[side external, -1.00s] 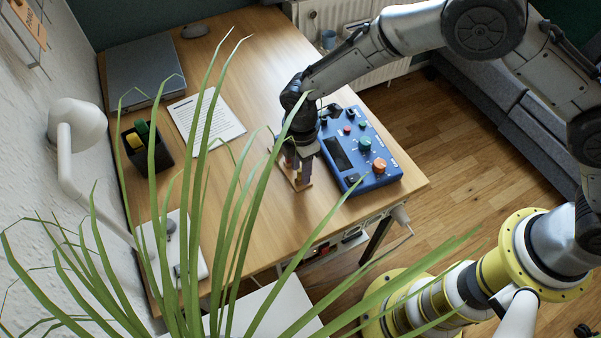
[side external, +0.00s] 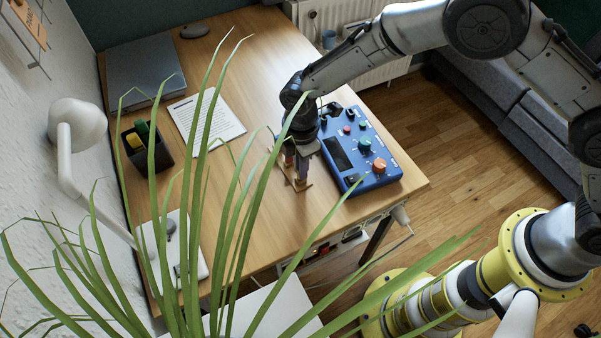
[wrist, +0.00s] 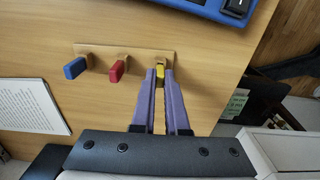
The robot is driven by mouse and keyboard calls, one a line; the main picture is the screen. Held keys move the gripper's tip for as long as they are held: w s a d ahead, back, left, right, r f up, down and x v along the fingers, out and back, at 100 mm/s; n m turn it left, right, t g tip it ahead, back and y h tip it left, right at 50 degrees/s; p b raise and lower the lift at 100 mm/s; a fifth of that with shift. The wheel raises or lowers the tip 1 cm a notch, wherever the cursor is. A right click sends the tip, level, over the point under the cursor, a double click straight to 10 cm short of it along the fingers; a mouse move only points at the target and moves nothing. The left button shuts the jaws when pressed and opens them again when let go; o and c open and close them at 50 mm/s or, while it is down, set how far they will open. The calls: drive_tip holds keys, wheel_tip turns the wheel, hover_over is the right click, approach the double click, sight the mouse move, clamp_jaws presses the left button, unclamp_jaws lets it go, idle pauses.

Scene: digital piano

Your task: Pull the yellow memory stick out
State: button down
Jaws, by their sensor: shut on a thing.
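The yellow memory stick (wrist: 160,72) shows in the wrist view, small, between the tips of my purple fingers. My gripper (wrist: 160,76) is shut on it. The stick is at the right end of a thin wooden holder (wrist: 140,54); the fingers hide where the two meet. A red stick (wrist: 118,70) and a blue stick (wrist: 75,68) stand in the same holder to the left, apart from my fingers. In the side view my gripper (side external: 300,178) points down at the holder; the yellow stick cannot be made out there.
A blue control box (side external: 382,178) with knobs lies close to the right of my gripper. Plant leaves cross the side view. Bare desk (side external: 265,80) lies between.

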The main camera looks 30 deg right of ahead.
drive_tip(key=shift+r, duration=0.8)
idle(0.4)
drive_tip(key=shift+r, duration=2.45)
